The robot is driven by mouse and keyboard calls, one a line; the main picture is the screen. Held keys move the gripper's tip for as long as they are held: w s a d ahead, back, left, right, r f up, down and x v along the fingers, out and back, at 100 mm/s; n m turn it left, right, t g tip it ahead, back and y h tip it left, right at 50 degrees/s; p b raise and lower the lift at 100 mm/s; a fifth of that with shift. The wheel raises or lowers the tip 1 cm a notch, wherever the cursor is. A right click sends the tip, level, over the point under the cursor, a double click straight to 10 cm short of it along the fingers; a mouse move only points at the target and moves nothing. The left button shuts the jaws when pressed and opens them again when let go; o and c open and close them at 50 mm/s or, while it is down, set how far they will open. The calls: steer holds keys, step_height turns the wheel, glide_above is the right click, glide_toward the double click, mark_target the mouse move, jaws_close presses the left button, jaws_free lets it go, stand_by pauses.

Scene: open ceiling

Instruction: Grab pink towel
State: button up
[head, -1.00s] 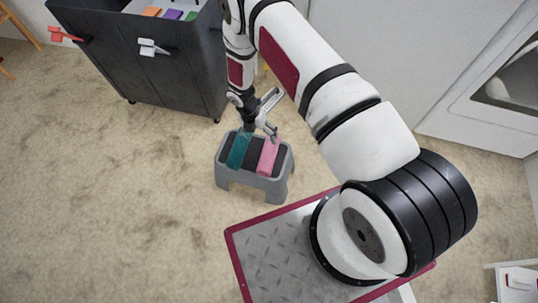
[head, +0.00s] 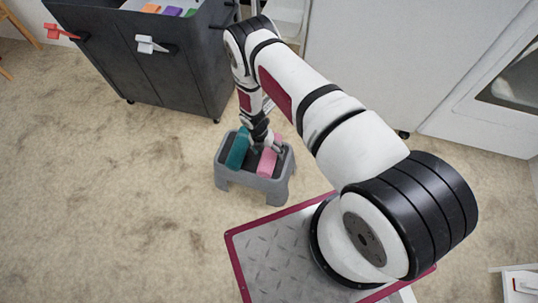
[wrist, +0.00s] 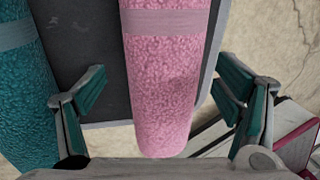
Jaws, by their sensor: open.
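The pink towel (head: 267,162) lies rolled on a small grey step stool (head: 226,182), on the right part of its dark top. In the wrist view the pink towel (wrist: 168,85) has a smooth band and runs between the two fingers of my gripper (wrist: 160,112). My gripper is open, one finger on each side of the towel. It is close over the towel, and I cannot tell whether the fingers touch it. In the head view my gripper (head: 270,146) is partly hidden by my arm.
A teal rolled towel (head: 238,149) lies left of the pink one, close to the left finger in the wrist view (wrist: 25,95). A dark grey cabinet (head: 165,75) stands behind the stool. The carpet (head: 120,200) at left is clear.

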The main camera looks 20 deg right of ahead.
steer(key=shift+s+d+f, duration=0.1)
steer(key=shift+f, duration=0.6)
steer(key=shift+c, duration=0.3)
steer(key=shift+r, duration=0.1)
steer(key=c, duration=1.3)
steer(key=shift+o, duration=0.2)
